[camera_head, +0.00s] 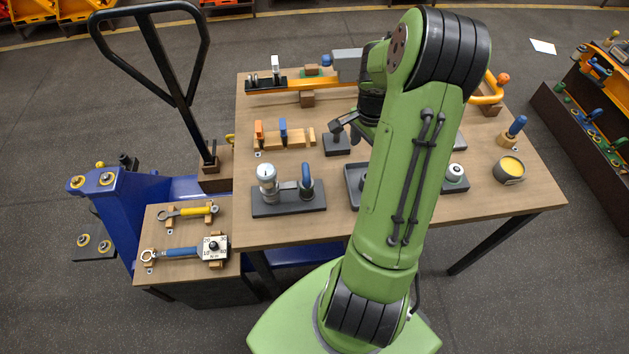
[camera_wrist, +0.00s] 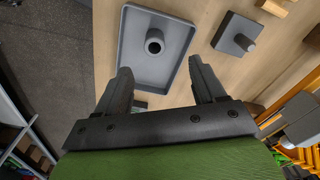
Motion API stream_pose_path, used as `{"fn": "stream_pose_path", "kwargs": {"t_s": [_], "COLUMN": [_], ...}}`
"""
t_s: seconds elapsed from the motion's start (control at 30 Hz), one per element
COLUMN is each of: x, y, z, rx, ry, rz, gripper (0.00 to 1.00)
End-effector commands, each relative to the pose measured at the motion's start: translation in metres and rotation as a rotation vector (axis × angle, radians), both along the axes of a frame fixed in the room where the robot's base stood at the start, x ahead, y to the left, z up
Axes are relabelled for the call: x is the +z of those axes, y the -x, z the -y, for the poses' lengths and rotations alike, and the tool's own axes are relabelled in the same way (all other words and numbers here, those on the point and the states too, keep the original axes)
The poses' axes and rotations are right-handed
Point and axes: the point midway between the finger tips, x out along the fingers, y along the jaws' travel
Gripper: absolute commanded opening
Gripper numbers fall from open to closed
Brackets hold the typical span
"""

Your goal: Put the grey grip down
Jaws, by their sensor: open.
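A short grey hollow cylinder (camera_wrist: 154,42), which looks like the grey grip, stands in a shallow grey tray (camera_wrist: 133,68) in the wrist view. My gripper (camera_wrist: 160,74) is open in the wrist view, with nothing between its fingers. The cylinder is beyond the fingertips and apart from them. A dark square base with a grey peg (camera_wrist: 242,41) lies to the right of the tray in the wrist view; the base (camera_head: 336,149) also shows in the head view.
On the wooden table (camera_head: 400,228) stand a pad with a gauge and blue handle (camera_head: 290,201), a rack with orange and blue handles (camera_head: 283,138) and a yellow-topped tin (camera_head: 509,170). A side bench (camera_head: 188,237) with tools adjoins at left. Bare wood shows along the front edge.

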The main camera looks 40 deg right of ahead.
Motion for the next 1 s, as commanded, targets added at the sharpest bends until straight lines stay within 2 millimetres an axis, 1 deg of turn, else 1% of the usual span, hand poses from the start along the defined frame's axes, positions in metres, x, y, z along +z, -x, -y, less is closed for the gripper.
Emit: {"fn": "stream_pose_path", "kwargs": {"t_s": [0.03,0.07,0.1,0.17,0.2,0.23,0.27,0.3,0.37,0.4,0.5,0.6,0.7,1.0], "x": [0.028,0.044,0.065,0.095,0.113,0.126,0.138,0.152,0.17,0.178,0.188,0.19,0.19,0.19], "y": [-0.01,-0.014,-0.017,-0.017,-0.014,-0.009,-0.004,0.006,0.025,0.039,0.073,0.096,0.105,0.105], "z": [-0.021,-0.035,-0.056,-0.088,-0.111,-0.128,-0.146,-0.168,-0.2,-0.219,-0.253,-0.271,-0.277,-0.278], "rx": [0.116,0.195,0.304,0.466,0.577,0.66,0.746,0.859,1.03,1.14,1.379,1.536,1.601,1.604], "ry": [0.042,0.065,0.095,0.141,0.17,0.191,0.211,0.238,0.275,0.297,0.338,0.362,0.37,0.371], "rz": [0.011,0.017,0.024,0.04,0.054,0.067,0.082,0.104,0.146,0.179,0.256,0.316,0.341,0.341], "gripper": [0.69,0.69,0.69,0.69,0.69,0.69,0.69,0.69,0.69,0.69,0.69,0.69,0.69,0.69]}}
